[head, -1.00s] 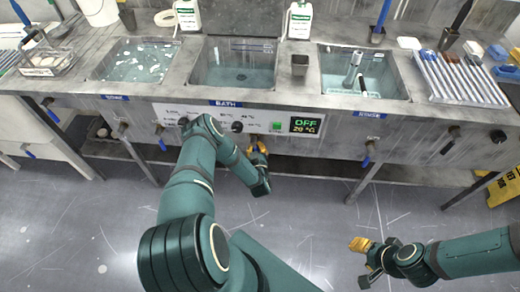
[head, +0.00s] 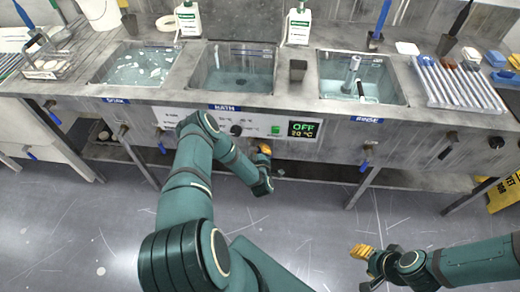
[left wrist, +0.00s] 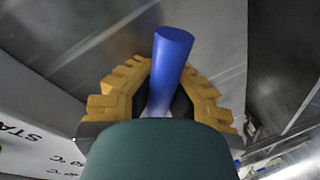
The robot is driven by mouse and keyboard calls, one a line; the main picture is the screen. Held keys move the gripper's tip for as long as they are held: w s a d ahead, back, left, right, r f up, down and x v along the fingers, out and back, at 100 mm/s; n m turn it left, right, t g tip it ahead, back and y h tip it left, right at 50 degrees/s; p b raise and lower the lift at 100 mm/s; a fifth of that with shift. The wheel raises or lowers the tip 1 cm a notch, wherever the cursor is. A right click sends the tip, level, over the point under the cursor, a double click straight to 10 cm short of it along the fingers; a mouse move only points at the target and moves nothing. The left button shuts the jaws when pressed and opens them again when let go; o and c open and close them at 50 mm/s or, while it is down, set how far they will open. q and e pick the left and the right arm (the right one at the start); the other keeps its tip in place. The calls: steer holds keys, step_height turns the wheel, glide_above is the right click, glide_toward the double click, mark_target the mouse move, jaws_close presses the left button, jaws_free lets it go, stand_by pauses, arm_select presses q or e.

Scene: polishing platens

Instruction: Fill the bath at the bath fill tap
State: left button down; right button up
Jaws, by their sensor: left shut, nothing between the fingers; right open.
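The bath (head: 207,68) is the middle basin, labelled BATH; bluish water and a dark drain spot show in it. My left gripper (head: 264,150) is shut below the control panel under the bath's front. In the left wrist view, a blue tap lever (left wrist: 172,65) shows between and beyond the yellow fingers of my left gripper (left wrist: 158,75). I cannot tell whether they touch it. The tap's body is hidden in the head view. My right gripper (head: 363,262) is open and empty over the floor at lower right.
The control panel (head: 170,115) has a display (head: 302,129) reading OFF and about 20 °C. The soak basin (head: 140,64) is left and the rinse basin (head: 360,78) right. Other blue levers (head: 364,166) hang along the front. A yellow floor sign (head: 504,194) stands at far right.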

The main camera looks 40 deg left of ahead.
arm_select(q)
steer(key=shift+d+r+n, duration=0.1)
steer(key=shift+n, duration=0.2)
stand_by(0.4)
steer(key=c, duration=0.9)
jaws_free()
steer(key=v, duration=1.2)
steer(key=shift+r, duration=0.15)
